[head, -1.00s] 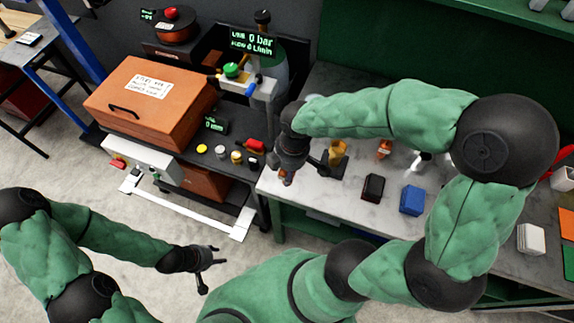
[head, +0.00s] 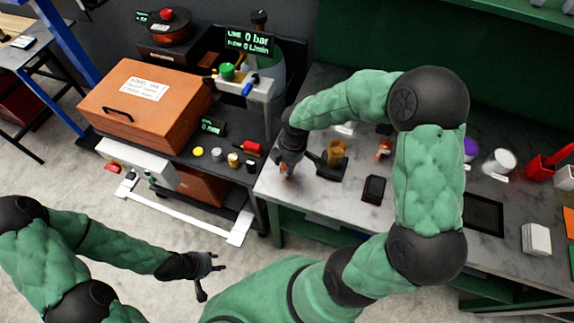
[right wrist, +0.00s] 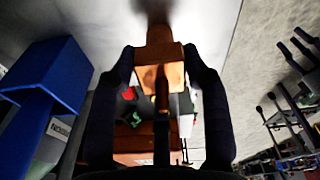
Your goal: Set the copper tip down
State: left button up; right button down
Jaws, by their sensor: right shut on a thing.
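In the head view my right gripper (head: 286,171) points down over the left end of the grey bench top (head: 325,189). It is shut on the copper tip, a small orange-brown piece (right wrist: 160,72) held between both fingers in the right wrist view. A dark shadow lies on the pale surface just beyond the piece's end; I cannot tell whether it touches. In the head view the piece is mostly hidden by the gripper. My left gripper (head: 208,275) is open and empty, low over the floor at the left.
An amber cup-like piece on a dark stand (head: 337,151) is just right of my right gripper. A small black box (head: 374,188) lies farther right. A blue object (right wrist: 48,75) shows in the wrist view.

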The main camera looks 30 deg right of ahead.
jog(key=shift+f, duration=0.1)
jog(key=c, duration=0.6)
grip_release()
jog(key=shift+r, duration=0.25)
notch_tip(320, 180, up, 12)
jog(key=s+d+p, duration=0.1)
jog(key=p, duration=0.1)
jog(key=shift+f+p, duration=0.15)
jog(key=shift+p, duration=0.25)
